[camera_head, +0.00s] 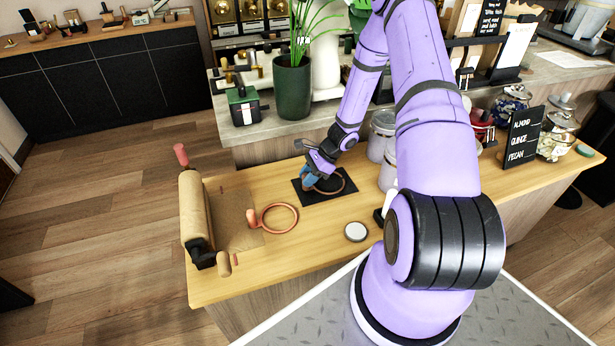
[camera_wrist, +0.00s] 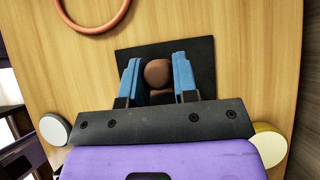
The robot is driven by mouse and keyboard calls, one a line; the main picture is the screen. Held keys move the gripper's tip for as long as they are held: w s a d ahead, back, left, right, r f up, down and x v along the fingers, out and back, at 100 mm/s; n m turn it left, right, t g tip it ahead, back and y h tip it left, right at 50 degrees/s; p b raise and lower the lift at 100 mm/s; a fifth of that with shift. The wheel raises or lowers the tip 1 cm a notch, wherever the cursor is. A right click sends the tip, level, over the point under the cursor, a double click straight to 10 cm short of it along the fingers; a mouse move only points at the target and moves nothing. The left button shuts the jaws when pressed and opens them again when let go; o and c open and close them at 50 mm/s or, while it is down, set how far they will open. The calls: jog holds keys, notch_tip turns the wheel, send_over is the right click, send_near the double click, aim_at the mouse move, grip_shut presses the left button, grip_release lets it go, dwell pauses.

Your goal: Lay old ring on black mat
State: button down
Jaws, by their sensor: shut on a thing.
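A dark brown ring (camera_head: 342,183) is at the black mat (camera_head: 307,199) on the wooden counter, its hoop over the mat. My gripper (camera_head: 311,179) is above the mat's left part, pointing down. In the wrist view, the blue fingers of my gripper (camera_wrist: 157,78) are shut on the ring's round brown knob (camera_wrist: 158,71), with the black mat (camera_wrist: 206,50) behind it. The hoop is hidden in that view. I cannot tell whether the ring touches the mat. A lighter orange-pink ring (camera_head: 296,211) with a knob lies on the counter to the left.
A paper roll holder (camera_head: 194,212) stands at the counter's left end. A round white-topped tin (camera_head: 356,231) is in front of the mat. White canisters (camera_head: 381,140) stand right of and behind it. A potted plant (camera_head: 293,88) is on the raised shelf behind.

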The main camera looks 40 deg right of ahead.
jog(key=shift+f, duration=0.3)
jog(key=c, duration=0.8)
grip_release()
jog(key=v, duration=1)
jog(key=shift+d+r, duration=0.25)
jog(key=shift+s, duration=0.1)
